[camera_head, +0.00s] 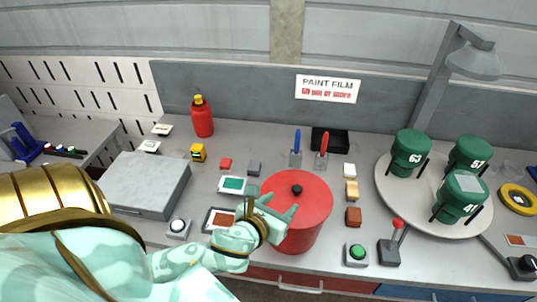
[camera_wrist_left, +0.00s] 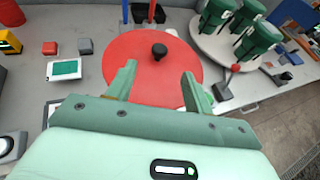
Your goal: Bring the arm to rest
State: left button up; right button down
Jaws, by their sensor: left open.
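My left gripper (camera_head: 272,214) reaches in from the left in the head view, in front of a red round pot with a lid and black knob (camera_head: 308,203). In the left wrist view my left gripper (camera_wrist_left: 158,88) has its two fingers spread apart with nothing between them. The red lid (camera_wrist_left: 155,63) lies beyond and below the fingers there, its black knob standing up. I cannot tell whether the fingers touch the lid. My right gripper is not in view.
Green numbered canisters (camera_head: 409,150) stand on a round white plate (camera_head: 384,181) at right. A red-knobbed lever (camera_head: 390,250) and a green button (camera_head: 356,254) sit at the front right. A grey box (camera_head: 145,183) and a red bottle (camera_head: 202,117) are at left. A lamp (camera_head: 473,60) stands behind the plate.

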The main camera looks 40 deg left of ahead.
pick_arm(q)
jog(key=v, duration=0.5)
jog(key=shift+s+r, duration=0.1)
jog(key=shift+s, duration=0.2)
jog(key=s+a+f+n+g+h+b, duration=0.1)
jog(key=s+a+f+n+g, duration=0.2)
jog(key=f+n, duration=0.85)
jog(key=s+a+f+n+g+b, duration=0.1)
jog(key=s+f+n+g+b, duration=0.25)
jog(key=f, duration=1.45)
jog(key=s+a+f+n+g+b, duration=0.1)
jog(key=s+f+n, duration=0.55)
jog(key=f, duration=0.25)
jog(key=s+a+f+n+g+b, duration=0.1)
jog(key=s+f+n+g+b, duration=0.1)
jog(key=s+f+n, duration=0.45)
jog(key=s+d+f+n+g+b, duration=0.2)
jog(key=s+d+f, duration=0.4)
jog(key=s+f, duration=0.5)
notch_tip(320, 180, down, 2)
jog(key=g+b, duration=0.1)
jog(key=b, duration=0.1)
jog(key=shift+s+n+h+b, duration=0.3)
jog(key=shift+s+h+b, duration=0.05)
jog(key=shift+h+b, duration=0.05)
jog(key=shift+f, duration=0.15)
